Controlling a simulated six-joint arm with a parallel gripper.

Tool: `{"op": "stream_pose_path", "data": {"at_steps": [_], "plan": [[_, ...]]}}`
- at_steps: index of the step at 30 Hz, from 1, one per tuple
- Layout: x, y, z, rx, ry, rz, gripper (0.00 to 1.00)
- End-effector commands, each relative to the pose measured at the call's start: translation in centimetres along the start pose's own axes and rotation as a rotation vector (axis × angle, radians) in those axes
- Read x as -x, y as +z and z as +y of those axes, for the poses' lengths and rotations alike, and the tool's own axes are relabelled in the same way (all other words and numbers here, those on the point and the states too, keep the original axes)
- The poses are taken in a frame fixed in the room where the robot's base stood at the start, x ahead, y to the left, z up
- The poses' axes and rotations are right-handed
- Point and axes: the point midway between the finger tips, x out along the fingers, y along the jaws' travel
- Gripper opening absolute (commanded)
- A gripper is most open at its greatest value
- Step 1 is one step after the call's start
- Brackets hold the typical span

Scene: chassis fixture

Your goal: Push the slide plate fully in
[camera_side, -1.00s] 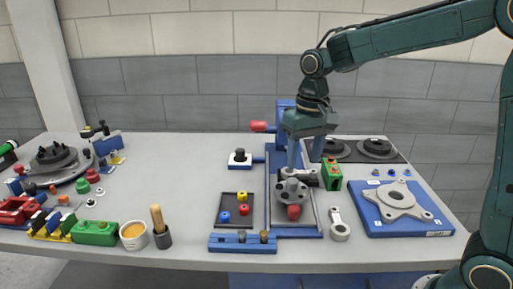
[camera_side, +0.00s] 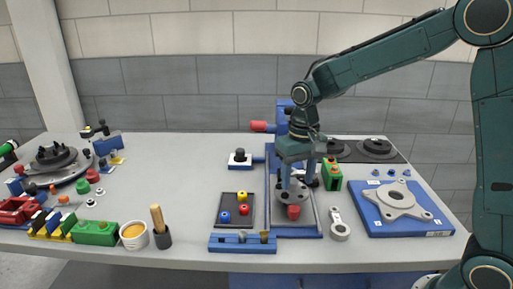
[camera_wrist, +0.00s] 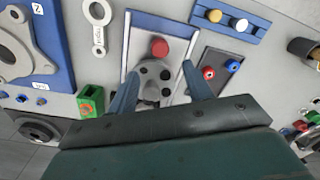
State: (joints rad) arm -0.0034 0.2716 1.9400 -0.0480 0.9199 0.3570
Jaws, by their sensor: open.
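The grey slide plate (camera_side: 314,223) lies on the long blue fixture (camera_side: 268,190). On it sits a round grey hub with dark holes (camera_side: 292,195), with a red knob (camera_side: 293,212) at its near side. In the wrist view the hub (camera_wrist: 156,76) and red knob (camera_wrist: 159,47) show at the centre, on the plate between pale rails. My gripper (camera_side: 298,186) is open, pointing down over the hub. In the wrist view its fingers (camera_wrist: 161,68) stand on either side of the hub, with nothing clearly gripped. Contact cannot be told. The gripper body hides the far part of the fixture.
A green box (camera_side: 331,174) and a grey link (camera_side: 340,223) stand close on the right. A dark tray with coloured pegs (camera_side: 228,216) and a blue peg block (camera_side: 242,243) are on the left. A blue plate with a grey star part (camera_side: 425,220) lies further right.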

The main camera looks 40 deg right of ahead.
Motion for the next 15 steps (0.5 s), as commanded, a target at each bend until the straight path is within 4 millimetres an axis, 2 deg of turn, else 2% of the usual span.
{"op": "stream_pose_path", "data": {"at_steps": [9, 15], "plan": [[-5.0, 0.1, 0.0, 0.001, 0.001, -0.004, 0.5], [-7.3, 0.1, 0.0, 0.001, 0.001, -0.003, 0.5]]}}
